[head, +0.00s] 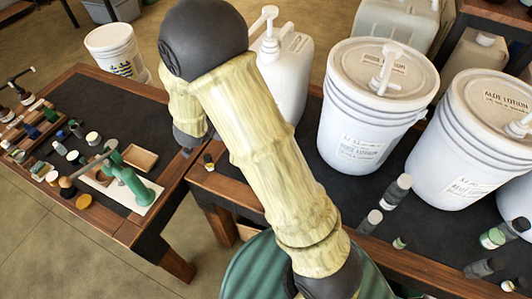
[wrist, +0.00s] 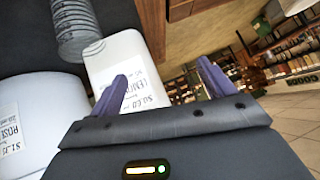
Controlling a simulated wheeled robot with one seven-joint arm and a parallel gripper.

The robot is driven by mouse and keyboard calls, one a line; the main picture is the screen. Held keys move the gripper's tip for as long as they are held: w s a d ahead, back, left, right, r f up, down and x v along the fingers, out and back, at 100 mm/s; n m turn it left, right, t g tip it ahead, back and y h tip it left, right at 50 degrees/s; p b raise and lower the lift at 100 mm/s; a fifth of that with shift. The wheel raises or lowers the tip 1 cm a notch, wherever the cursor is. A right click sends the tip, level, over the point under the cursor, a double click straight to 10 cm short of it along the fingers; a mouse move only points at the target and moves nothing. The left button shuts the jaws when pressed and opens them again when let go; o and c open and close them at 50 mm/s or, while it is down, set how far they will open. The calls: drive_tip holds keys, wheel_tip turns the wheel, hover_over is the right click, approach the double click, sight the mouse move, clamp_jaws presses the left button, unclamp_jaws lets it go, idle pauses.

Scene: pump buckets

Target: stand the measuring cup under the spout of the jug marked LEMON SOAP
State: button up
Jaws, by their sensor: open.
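A white jug (wrist: 112,48) whose label partly reads LEMON is in the wrist view, just beyond my left finger, which covers part of the label. A grey, ribbed, see-through cylinder (wrist: 76,28) is at the top left, beside the jug's upper corner in the picture; it may be the measuring cup, but I cannot tell. My gripper (wrist: 162,72) is open, with nothing seen between its purple fingers. In the head view, a white jug with a pump (head: 295,70) stands behind my arm, its label hidden. My gripper is not visible there.
White pump buckets marked as rose (head: 365,115) and aloe lotion (head: 468,140) stand right of the jug on a dark-topped table. Small bottles (head: 397,190) stand before them. A left table (head: 100,225) holds a green press (head: 125,180) and jars. Floor shows between the tables.

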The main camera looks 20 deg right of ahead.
drive_tip(key=s+d+r+n+g+y, duration=0.2)
drive_tip(key=s+d+r+n+g, duration=0.1)
drive_tip(key=s, duration=0.7)
drive_tip(key=s+d+r+n+g+y, duration=0.2)
drive_tip(key=s+d+n, duration=0.3)
drive_tip(key=s, duration=0.5)
drive_tip(key=shift+s+d+r+n+g, duration=0.4)
drive_tip(key=shift+d+r+g, duration=0.1)
drive_tip(key=shift+r, duration=0.2)
